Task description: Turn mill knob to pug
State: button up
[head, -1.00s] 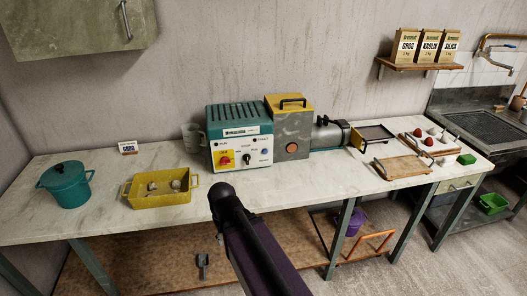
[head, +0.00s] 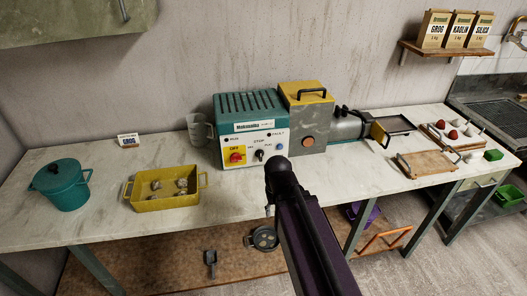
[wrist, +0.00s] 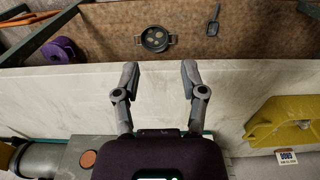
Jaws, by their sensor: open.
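The mill (head: 251,128) stands on the bench, a white and teal control box with a grey box joined to its right. Its black knob (head: 259,155) sits low on the front panel, beside a red switch (head: 236,158) on a yellow plate. The small marks around the knob are too small to read. My gripper (wrist: 160,75) shows in the wrist view with its two fingers apart and nothing between them, over the pale bench top. In that view my gripper body hides the knob. In the head view my arm passes just right of the control panel and hides the gripper.
A yellow tray (head: 163,203) with lumps and a teal pot (head: 60,187) stand on the left. A clear jug (head: 199,131) is beside the mill. Boards (head: 428,165) lie on the right. A round pan (head: 263,238) is on the lower shelf. Bench before the panel is clear.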

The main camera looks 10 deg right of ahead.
jog(key=t+p, duration=0.4)
jog(key=p, duration=0.7)
send_near(261, 153)
jog(key=v, duration=0.3)
jog(key=shift+s+a+t, duration=0.1)
jog(key=shift+s+t, duration=0.05)
jog(key=shift+t, duration=0.15)
jog(key=shift+f, duration=0.1)
jog(key=b+x, duration=1.2)
jog(key=x, duration=0.1)
jog(key=shift+f+b, duration=0.3)
jog(key=shift+b, duration=0.05)
